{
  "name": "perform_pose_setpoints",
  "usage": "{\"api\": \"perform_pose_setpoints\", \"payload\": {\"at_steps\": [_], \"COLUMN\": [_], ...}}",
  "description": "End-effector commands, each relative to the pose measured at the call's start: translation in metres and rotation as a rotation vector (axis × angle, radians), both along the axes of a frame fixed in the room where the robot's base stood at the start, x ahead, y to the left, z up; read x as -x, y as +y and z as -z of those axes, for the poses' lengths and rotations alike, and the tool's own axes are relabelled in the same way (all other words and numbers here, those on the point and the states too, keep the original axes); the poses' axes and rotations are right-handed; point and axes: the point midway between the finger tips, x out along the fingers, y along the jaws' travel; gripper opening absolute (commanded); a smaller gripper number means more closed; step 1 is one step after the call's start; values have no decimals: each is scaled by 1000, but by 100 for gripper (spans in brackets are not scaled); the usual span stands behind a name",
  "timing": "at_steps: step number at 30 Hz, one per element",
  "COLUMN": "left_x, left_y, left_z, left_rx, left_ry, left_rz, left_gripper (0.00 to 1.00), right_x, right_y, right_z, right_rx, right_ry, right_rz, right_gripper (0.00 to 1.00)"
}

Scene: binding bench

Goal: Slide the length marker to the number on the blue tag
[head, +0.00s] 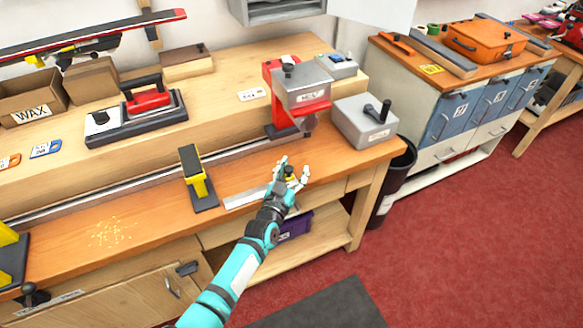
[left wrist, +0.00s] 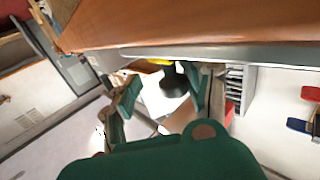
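My left gripper (head: 291,177) is at the front edge of the bench, over the right part of a pale scale strip (head: 243,199). In the left wrist view, its fingers (left wrist: 165,93) are spread on either side of a black knob (left wrist: 173,81), with a gap visible on the left. A bit of yellow (left wrist: 160,61), likely part of the length marker, shows behind the knob. The gripper hides most of the marker in the head view. A blue tag (head: 46,149) lies at the left beside an orange tag (head: 8,161); their numbers are too small to read. My right gripper is out of view.
A yellow and black stop (head: 198,180) stands left of the scale. A red and grey machine (head: 298,95) and a grey box with a lever (head: 366,121) stand behind and right. A black bin (head: 396,178) is beside the bench. Shavings (head: 110,232) lie on the bench.

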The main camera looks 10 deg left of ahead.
Motion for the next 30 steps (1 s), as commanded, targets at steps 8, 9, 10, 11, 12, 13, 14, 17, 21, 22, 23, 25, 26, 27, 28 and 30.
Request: {"api": "perform_pose_setpoints", "payload": {"at_steps": [8, 9, 10, 11, 12, 13, 14, 17, 21, 22, 23, 25, 26, 27, 28, 30], "left_x": [3, 7, 11, 16, 23, 29, 36, 58, 86, 92, 96, 105, 108, 111, 113, 116], "left_y": [4, 5, 6, 6, 8, 9, 10, 14, 18, 19, 20, 21, 22, 22, 23, 23], "left_z": [-3, -3, -2, -2, -2, -2, -2, -2, -2, -2, -2, -2, -2, -2, -2, -3], "left_rx": [1, 0, 0, 0, 1, 1, 1, 0, 0, -1, 0, 0, 0, 0, 0, 0], "left_ry": [-8, -7, -6, -6, -6, -6, -5, -4, -3, -2, -3, -3, -3, -3, -3, -4], "left_rz": [-5, -5, -5, -5, -5, -5, -5, -4, -2, -2, -2, -2, -1, -1, -1, -1], "left_gripper": [48, 48, 48, 48, 48, 48, 48, 48, 48, 48, 48, 48, 48, 48, 48, 48], "right_x": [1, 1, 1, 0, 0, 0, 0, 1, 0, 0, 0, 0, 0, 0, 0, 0], "right_y": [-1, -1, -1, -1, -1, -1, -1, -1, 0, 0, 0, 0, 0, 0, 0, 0], "right_z": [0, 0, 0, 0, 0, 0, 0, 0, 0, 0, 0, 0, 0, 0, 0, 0], "right_rx": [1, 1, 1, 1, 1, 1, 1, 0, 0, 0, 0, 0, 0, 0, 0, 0], "right_ry": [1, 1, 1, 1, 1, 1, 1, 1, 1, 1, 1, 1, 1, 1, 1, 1], "right_rz": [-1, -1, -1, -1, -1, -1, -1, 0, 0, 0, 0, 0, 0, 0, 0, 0], "right_gripper": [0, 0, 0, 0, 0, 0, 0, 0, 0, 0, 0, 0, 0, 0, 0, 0]}}
